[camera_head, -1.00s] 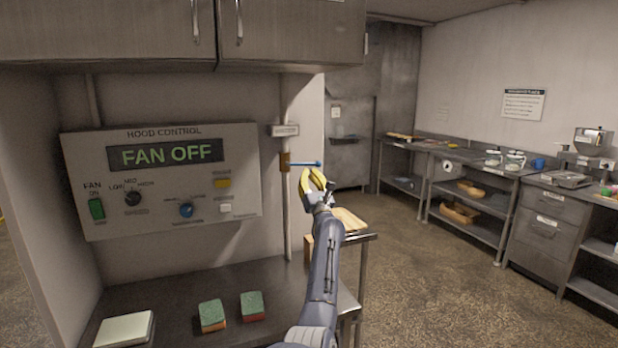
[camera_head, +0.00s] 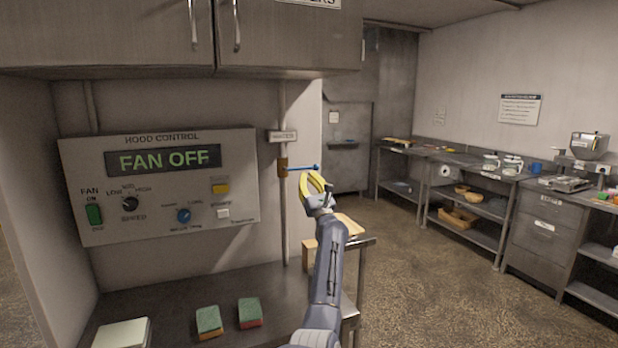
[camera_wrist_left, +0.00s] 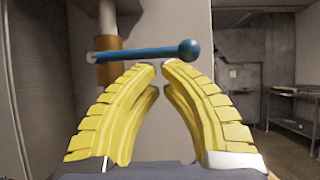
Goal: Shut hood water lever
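The hood water lever (camera_head: 302,169) is a thin blue bar with a round end. It sticks out sideways to the right from a brass valve (camera_head: 283,167) on a vertical pipe, across the pipe's line. My left gripper (camera_head: 314,174), with yellow ribbed fingers, is just below and beside the lever's outer end. In the left wrist view the lever (camera_wrist_left: 145,53) lies across, just above the fingertips (camera_wrist_left: 160,66). The tips nearly meet with a thin gap and nothing between them. I cannot tell whether they touch the lever. My right gripper is out of view.
A hood control panel (camera_head: 160,188) reading FAN OFF is on the wall to the left. A small label (camera_head: 283,136) sits on the pipe above the valve. Cabinets (camera_head: 110,35) hang overhead. Sponges (camera_head: 209,322) lie on the counter (camera_head: 165,296) below. Open floor lies to the right.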

